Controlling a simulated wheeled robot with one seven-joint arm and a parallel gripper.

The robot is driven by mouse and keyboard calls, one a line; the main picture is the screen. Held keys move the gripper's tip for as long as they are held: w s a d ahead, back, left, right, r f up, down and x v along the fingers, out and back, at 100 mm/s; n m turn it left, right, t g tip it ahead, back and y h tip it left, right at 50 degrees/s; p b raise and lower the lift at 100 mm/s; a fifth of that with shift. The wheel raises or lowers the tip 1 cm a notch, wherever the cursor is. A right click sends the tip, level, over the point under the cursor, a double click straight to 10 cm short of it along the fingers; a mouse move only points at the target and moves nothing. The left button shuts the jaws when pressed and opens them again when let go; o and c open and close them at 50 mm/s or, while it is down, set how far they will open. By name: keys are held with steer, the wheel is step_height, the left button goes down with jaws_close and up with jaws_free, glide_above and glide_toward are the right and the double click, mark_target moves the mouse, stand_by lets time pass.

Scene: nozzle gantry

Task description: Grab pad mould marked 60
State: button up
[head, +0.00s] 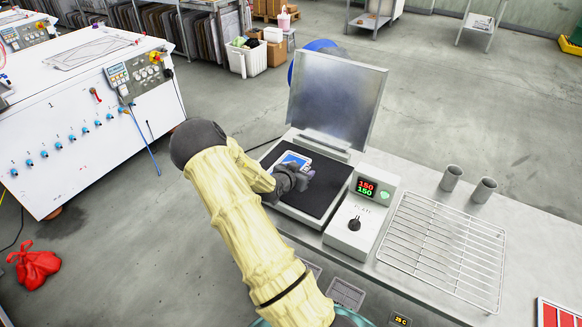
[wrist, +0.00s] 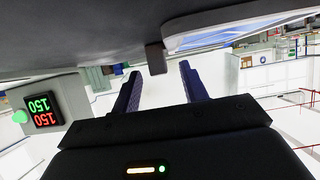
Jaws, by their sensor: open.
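A blue flat piece with a white border (head: 294,159) lies on the black plate (head: 318,195) of the open press; my gripper partly hides it. It also shows edge-on at the top of the wrist view (wrist: 225,32), where the picture is upside down. A short dark tab (wrist: 156,58) shows next to its edge. My gripper (head: 304,176) is low over the plate beside the piece. In the wrist view its two fingers (wrist: 159,72) are apart, with the tab at the gap between their tips and nothing clamped. I cannot read a 60 on anything.
The press lid (head: 335,100) stands raised behind the plate. A control box (head: 362,210) showing 150 twice stands to the right. A wire rack (head: 443,247) and two metal cups (head: 451,178) are further right. Grey gridded squares (head: 347,293) lie at the front.

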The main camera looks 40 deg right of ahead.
steer(key=shift+w+d+f, duration=0.25)
steer(key=shift+d+f, duration=0.05)
steer(key=shift+d, duration=0.3)
jaws_close()
